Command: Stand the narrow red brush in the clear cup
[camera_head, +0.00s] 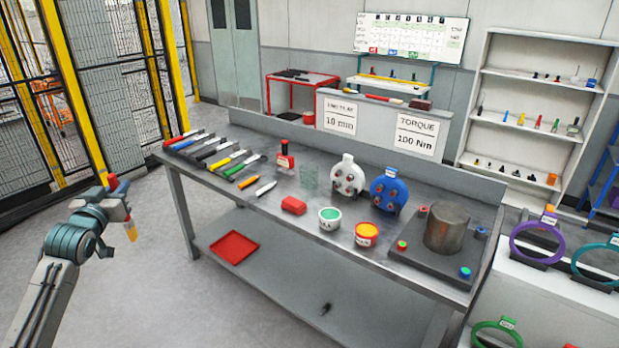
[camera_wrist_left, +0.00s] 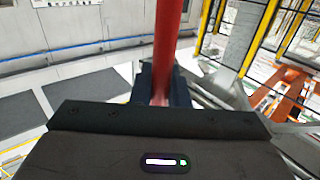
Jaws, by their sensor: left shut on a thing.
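My left gripper (camera_head: 121,205) is at the left, held in the air away from the bench. It is shut on a narrow red brush (camera_head: 113,184), whose red end sticks up above the jaws and whose yellowish end hangs below them, slightly tilted. In the left wrist view the red handle (camera_wrist_left: 167,40) runs up from between the jaws. The clear cup (camera_head: 309,177) stands on the bench, well to the right of the gripper, and looks empty. My right gripper is out of view.
The grey bench (camera_head: 225,192) carries a row of tools (camera_head: 213,152) at its left. Open floor lies between gripper and bench.

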